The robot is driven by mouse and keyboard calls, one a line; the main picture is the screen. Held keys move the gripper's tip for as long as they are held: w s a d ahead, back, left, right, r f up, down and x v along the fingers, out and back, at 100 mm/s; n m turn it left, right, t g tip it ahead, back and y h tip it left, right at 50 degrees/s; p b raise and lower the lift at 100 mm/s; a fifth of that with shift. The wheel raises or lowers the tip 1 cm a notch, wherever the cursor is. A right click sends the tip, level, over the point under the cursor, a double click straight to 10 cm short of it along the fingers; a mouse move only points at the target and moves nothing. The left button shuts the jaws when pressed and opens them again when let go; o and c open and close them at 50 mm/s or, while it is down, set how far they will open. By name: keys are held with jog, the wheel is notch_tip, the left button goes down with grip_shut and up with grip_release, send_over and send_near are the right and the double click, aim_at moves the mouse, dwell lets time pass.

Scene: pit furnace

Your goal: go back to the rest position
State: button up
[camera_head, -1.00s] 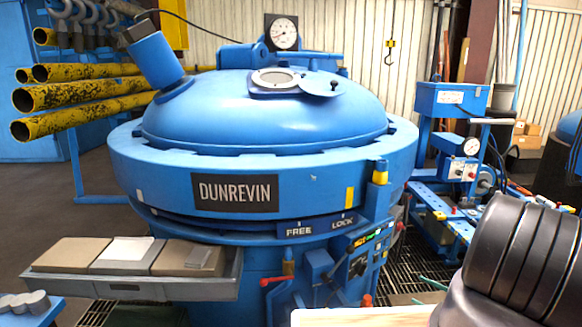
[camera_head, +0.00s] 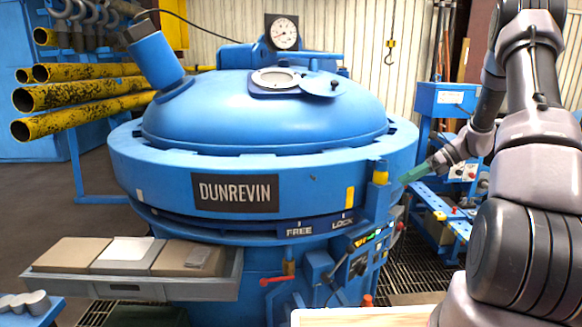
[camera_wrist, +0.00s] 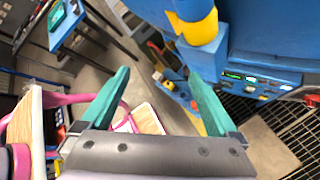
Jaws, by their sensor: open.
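My gripper (camera_head: 414,173) has green fingers and is in the air at the right of the blue furnace, close to its yellow-and-blue post (camera_head: 380,178). In the wrist view my gripper (camera_wrist: 157,98) is open, with its two fingers spread and nothing between them. My arm comes in from the right side of the head view. The blue furnace (camera_head: 270,115) has a domed lid resting on its ring and a DUNREVIN plate on the front.
A control panel (camera_head: 365,252) with lit displays is on the furnace's front right. A tray with boxes (camera_head: 135,287) sticks out at the lower left. Yellow pipes (camera_head: 75,93) are at the upper left. A blue workbench (camera_head: 445,235) stands behind my arm. A wooden board edge (camera_head: 365,317) is in front.

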jog(key=s+a+r+n+h, duration=0.2)
jog(key=s+a+r+n, duration=0.35)
jog(key=r, duration=0.35)
jog(key=s+a+r+n+h, duration=0.35)
jog(key=s+r+n, duration=0.2)
jog(key=r, duration=0.35)
jog(key=s+a+r+n+t+h, duration=0.1)
jog(key=s+r+n, duration=0.3)
jog(key=s, duration=0.5)
jog(key=s+a+r+n+t+h, duration=0.2)
jog(key=s+r+n+t, duration=0.2)
jog(key=s+n, duration=0.4)
jog(key=shift+s+a+r, duration=0.25)
jog(key=shift+s+a, duration=0.15)
jog(key=shift+s, duration=0.35)
jog(key=shift+w, duration=0.1)
